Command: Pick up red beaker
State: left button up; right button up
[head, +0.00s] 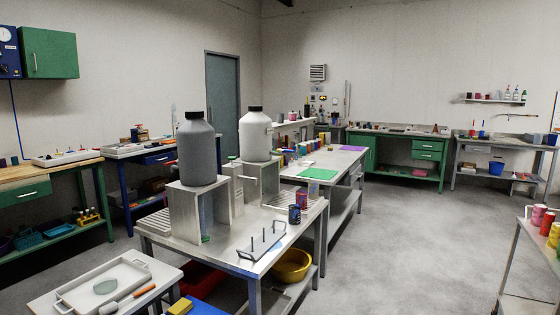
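No thing in the head view can be told for certain as the red beaker. Red cup-like vessels (538,215) stand on a table at the right edge, with a second one (547,223) beside them and a yellowish one partly cut off by the frame. A small dark red and purple container (302,199) stands on the metal table next to a dark blue one (294,214). Small coloured vessels (290,156) stand in a row on the table behind, too small to tell apart. Neither of my grippers is in view.
A metal table (228,258) carries a grey jug (197,150) and a white jug (256,135) on stands. A white tray (72,296) lies on a low table at front left. A yellow bowl (292,266) sits on a lower shelf. Open floor (410,240) spans the middle right.

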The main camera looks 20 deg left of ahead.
aim_at(301, 197)
jog(key=i+u, duration=0.25)
jog(key=u, duration=0.2)
jog(key=i+l+u, duration=0.1)
jog(key=u, duration=0.35)
jog(key=i+l+u, duration=0.4)
jog(key=i+l, duration=0.25)
jog(key=i, duration=0.15)
jog(key=i+l, duration=0.6)
jog(key=i+l+u, duration=0.15)
jog(key=i+l, duration=0.45)
jog(key=l, duration=0.15)
jog(key=i+l, duration=0.2)
jog(key=i, duration=0.2)
jog(key=i+l, duration=0.25)
jog(key=i, duration=0.2)
